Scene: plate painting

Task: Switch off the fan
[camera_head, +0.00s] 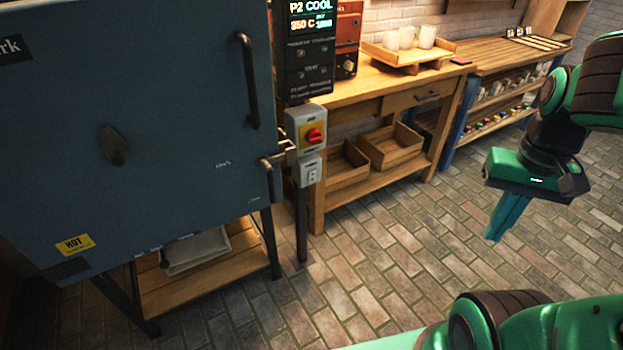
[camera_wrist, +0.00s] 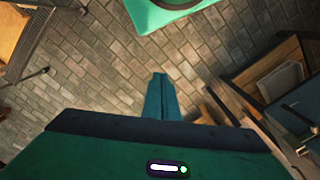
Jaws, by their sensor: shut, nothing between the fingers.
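No fan is plainly recognisable in either view. In the head view, a grey box with a red rotary knob on a yellow plate (camera_head: 313,135) is mounted on a dark post beside the kiln. Right below it is a smaller light grey box with dark markings (camera_head: 312,171); I cannot tell whether it is a switch or a socket. My gripper (camera_head: 496,236) hangs at the right over open floor, pointing down, shut and empty, well apart from both boxes. Its closed fingers also show in the wrist view (camera_wrist: 160,82).
A large blue-grey kiln (camera_head: 180,130) with a black handle and latch fills the left. Its control panel (camera_head: 310,45) reads "P2 COOL". A wooden workbench (camera_head: 400,80) with a tray of white cups (camera_head: 410,52) stands behind. The brick floor (camera_head: 400,240) between is clear.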

